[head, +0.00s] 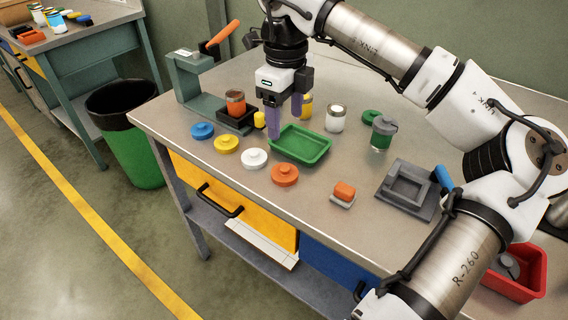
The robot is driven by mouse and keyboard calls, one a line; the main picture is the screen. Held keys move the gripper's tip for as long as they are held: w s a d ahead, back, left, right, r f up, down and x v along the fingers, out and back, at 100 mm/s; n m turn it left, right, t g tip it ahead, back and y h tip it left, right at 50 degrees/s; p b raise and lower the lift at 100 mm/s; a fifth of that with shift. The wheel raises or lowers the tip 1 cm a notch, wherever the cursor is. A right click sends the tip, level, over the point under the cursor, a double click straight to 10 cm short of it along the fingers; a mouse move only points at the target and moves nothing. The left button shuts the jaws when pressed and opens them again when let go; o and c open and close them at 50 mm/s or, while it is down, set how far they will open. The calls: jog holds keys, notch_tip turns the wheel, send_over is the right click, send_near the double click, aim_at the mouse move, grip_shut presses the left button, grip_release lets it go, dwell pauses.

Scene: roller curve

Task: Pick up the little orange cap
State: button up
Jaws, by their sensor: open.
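A round orange cap (285,174) with a small raised knob lies flat on the workbench, near its front edge, in the head view. It is the front-right one of a row with a blue cap (203,131), a yellow cap (227,144) and a white cap (254,158). My gripper (286,124) points down with its purple fingers apart and nothing seen between them. It is above and behind the orange cap, by the rear left of a green tray (318,158). Nothing hides the orange cap.
Several jars stand behind the tray. A small orange block (344,190) and a grey fixture (392,196) lie to the right. The bench (300,212) in front of the cap is bare.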

send_over(283, 167)
jog(key=f, duration=0.6)
jog(key=shift+d+p, duration=0.2)
jog(key=shift+p, duration=0.2)
jog(key=shift+a+f+p, duration=0.15)
jog(key=shift+f+p, duration=0.35)
jog(key=shift+f, duration=1.05)
jog(key=shift+a+f+p, duration=0.1)
jog(key=shift+f+p, duration=0.4)
jog(key=shift+f, duration=1.05)
jog(key=shift+c, duration=0.4)
jog(key=c, duration=0.7)
jog(key=shift+o, duration=0.2)
jog(key=shift+r, duration=0.1)
